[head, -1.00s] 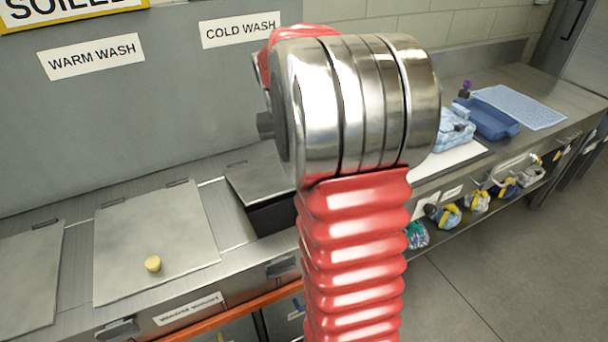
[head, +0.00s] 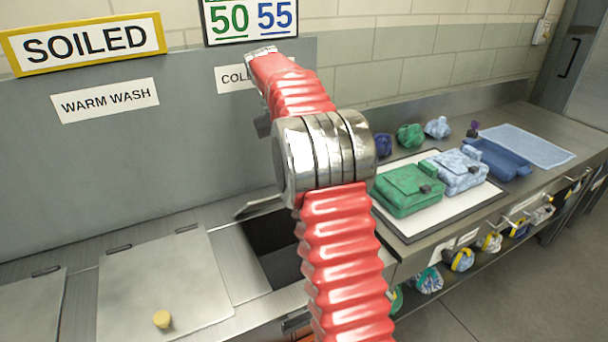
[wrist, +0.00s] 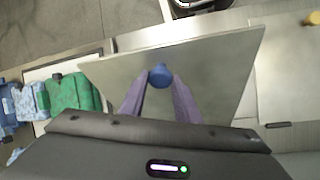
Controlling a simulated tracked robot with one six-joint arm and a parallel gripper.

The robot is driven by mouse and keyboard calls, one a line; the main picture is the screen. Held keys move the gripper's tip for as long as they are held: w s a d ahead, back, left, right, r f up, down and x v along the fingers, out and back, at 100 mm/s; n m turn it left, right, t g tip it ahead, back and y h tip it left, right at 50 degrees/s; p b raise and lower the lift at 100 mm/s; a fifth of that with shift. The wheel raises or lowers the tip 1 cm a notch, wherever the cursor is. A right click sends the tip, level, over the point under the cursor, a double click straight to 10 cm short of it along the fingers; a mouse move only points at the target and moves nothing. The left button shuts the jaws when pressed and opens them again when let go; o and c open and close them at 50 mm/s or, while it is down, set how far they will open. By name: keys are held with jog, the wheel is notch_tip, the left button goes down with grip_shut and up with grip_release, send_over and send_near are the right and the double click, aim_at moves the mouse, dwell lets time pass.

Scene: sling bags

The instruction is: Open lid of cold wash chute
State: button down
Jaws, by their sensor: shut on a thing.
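The cold wash chute lid (wrist: 215,75) is a flat metal plate with a blue knob (wrist: 160,75). My gripper (wrist: 160,88), with purple-grey fingers, is shut on the knob in the wrist view. In the head view the lid (head: 258,206) is raised and shows only as a thin slanted strip beside my arm. The dark square chute opening (head: 272,240) lies uncovered below it, partly behind my arm. My gripper and the knob are hidden in the head view. The "COLD WASH" sign (head: 235,78) is partly covered by my arm.
The warm wash lid (head: 165,285) with its yellow knob (head: 162,319) lies shut to the left.

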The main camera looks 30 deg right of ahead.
jog(key=shift+w+a+r, duration=0.1)
jog(key=shift+w+r, duration=0.1)
jog(key=shift+w, duration=0.45)
jog(key=c, duration=1.4)
grip_release()
jog(key=shift+c, duration=0.3)
